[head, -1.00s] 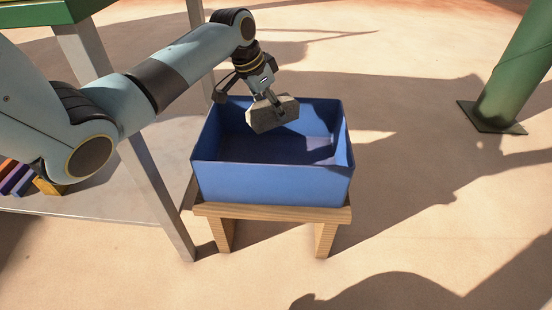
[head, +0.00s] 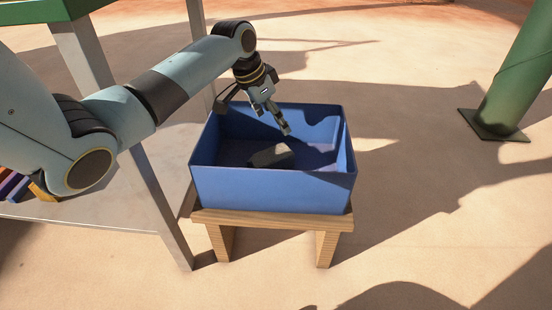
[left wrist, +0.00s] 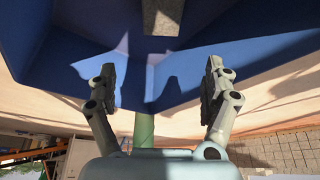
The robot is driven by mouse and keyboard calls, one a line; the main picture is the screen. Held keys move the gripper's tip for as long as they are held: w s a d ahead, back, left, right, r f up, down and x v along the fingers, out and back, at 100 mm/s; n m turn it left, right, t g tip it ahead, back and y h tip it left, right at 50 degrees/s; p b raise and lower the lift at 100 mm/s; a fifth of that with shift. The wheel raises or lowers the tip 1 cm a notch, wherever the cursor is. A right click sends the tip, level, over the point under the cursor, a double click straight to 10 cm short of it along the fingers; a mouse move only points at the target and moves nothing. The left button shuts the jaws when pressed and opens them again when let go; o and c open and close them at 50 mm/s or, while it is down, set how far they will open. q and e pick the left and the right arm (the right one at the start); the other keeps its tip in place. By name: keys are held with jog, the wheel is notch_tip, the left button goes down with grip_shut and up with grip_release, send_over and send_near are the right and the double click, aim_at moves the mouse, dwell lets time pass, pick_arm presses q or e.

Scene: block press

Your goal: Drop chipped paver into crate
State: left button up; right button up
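The grey chipped paver (head: 270,155) lies inside the blue crate (head: 270,192), tilted or resting on the crate floor; I cannot tell which. My left gripper (head: 286,131) is above the crate's opening, apart from the paver and empty. In the left wrist view, my left gripper (left wrist: 162,85) has its two fingers spread wide. The paver (left wrist: 163,16) shows at the top edge there, beyond the fingertips, with the blue crate (left wrist: 75,50) around it. My right gripper is not in view.
The crate stands on a low wooden stand (head: 270,221). A metal-legged table with a grey shelf (head: 120,216) is to the left, with several coloured blocks (head: 16,187) on it. A green post (head: 515,75) stands at right. The floor between is clear.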

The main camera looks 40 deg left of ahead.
pick_arm(q)
jog(key=shift+s, duration=0.1)
jog(key=v, duration=0.7)
jog(key=shift+r, duration=0.2)
